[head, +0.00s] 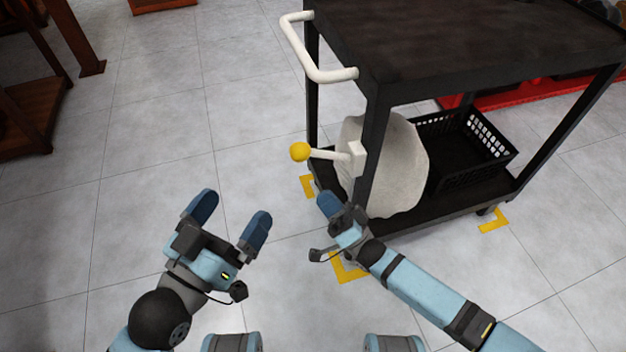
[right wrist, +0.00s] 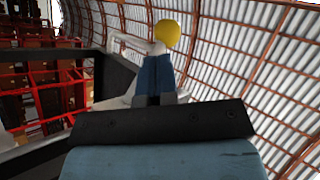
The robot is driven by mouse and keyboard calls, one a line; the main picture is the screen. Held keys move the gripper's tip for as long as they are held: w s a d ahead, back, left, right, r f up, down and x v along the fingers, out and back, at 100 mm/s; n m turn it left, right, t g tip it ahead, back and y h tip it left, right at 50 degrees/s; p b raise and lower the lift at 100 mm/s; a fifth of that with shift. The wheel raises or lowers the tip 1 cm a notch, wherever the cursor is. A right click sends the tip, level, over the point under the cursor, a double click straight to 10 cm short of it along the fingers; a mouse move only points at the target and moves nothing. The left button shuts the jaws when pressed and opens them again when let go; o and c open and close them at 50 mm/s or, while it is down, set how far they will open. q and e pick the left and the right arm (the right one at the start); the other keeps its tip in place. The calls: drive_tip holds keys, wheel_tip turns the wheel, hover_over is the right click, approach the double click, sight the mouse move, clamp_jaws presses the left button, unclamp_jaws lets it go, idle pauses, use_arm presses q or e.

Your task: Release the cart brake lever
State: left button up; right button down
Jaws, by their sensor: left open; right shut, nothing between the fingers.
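The brake lever is a short white rod with a yellow ball knob (head: 299,152). It sticks out to the left from a white block (head: 357,157) on the corner post of the black cart (head: 440,45), roughly level. My right gripper (head: 328,203) is shut and empty, below the lever in the head view. In the right wrist view its blue fingers (right wrist: 155,72) are together, with the yellow knob (right wrist: 167,33) just beyond their tips. I cannot tell whether they touch the lever. My left gripper (head: 231,213) is open and empty, left of the cart over the floor.
A white push handle (head: 302,48) juts from the cart's top. A pale sack-like bundle (head: 405,165) and a black crate (head: 468,150) sit on the lower shelf. Yellow corner marks (head: 493,221) lie on the floor by the cart.

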use_arm(q)
drive_tip(key=shift+a+r+t+p, duration=0.1)
drive_tip(key=shift+r+t+p, duration=0.2)
drive_tip(key=shift+r, duration=0.4)
use_arm(e)
drive_tip(key=v, duration=0.7)
drive_tip(key=shift+d+f, duration=0.2)
use_arm(q)
drive_tip(key=shift+s, duration=0.15)
use_arm(e)
drive_tip(key=shift+s, duration=0.15)
